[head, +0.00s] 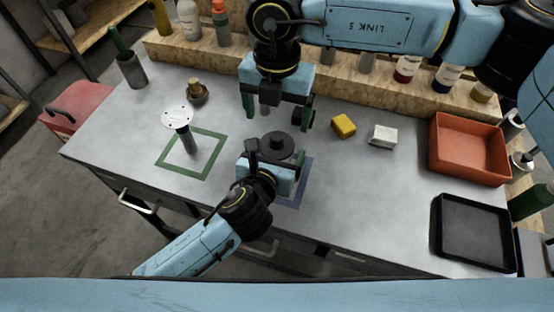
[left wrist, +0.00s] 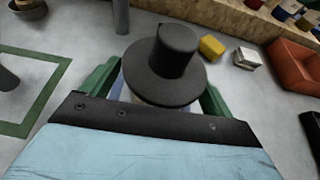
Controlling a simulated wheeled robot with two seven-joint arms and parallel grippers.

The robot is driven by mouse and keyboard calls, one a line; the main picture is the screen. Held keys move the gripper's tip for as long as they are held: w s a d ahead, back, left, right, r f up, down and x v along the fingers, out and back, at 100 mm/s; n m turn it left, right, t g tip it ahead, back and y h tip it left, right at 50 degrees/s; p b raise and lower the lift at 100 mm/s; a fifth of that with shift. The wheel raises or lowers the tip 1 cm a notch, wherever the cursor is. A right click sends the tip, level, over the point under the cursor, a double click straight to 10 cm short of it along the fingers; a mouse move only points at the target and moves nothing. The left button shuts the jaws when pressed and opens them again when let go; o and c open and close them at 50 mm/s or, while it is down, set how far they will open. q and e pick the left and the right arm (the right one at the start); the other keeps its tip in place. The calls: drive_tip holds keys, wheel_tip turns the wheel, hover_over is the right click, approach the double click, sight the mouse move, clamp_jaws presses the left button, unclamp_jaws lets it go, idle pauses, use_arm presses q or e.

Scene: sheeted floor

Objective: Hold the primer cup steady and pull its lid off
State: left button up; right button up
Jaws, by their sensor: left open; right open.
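The primer cup's black lid (head: 278,146), round with a raised knob, shows near the middle of the bench; it also fills the middle of the left wrist view (left wrist: 172,62). The lid hides nearly all of the cup; only a pale sliver shows below its rim in the left wrist view. My left gripper (head: 276,158) is open, its green fingers on either side of the cup under the lid. Whether they touch it cannot be told. My right gripper (head: 279,112) is open and empty, pointing down just behind the lid and apart from it.
A blue square outline (head: 303,186) lies around the cup's spot. A green square outline (head: 212,171) lies left, with a white-topped stand (head: 177,117) at it. A yellow block (head: 343,126), a white box (head: 383,137), a red bin (head: 466,170) and a black tray (head: 437,235) stand right.

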sight(277, 135)
use_arm(q)
drive_tip(key=shift+w, duration=0.1)
drive_tip(key=shift+c, duration=0.5)
drive_tip(key=c, duration=1.4)
use_arm(e)
drive_tip(key=shift+o, duration=0.8)
drive_tip(key=shift+r, duration=0.15)
wheel_tip(277, 135, up, 4)
drive_tip(key=w+g, duration=0.2)
drive_tip(key=f, duration=0.3)
drive_tip(key=s+f, duration=0.1)
drive_tip(key=f, duration=0.3)
drive_tip(key=s+f, duration=0.1)
drive_tip(key=f, duration=0.3)
drive_tip(key=shift+f, duration=0.25)
drive_tip(key=shift+y, duration=0.3)
drive_tip(key=c, duration=1.2)
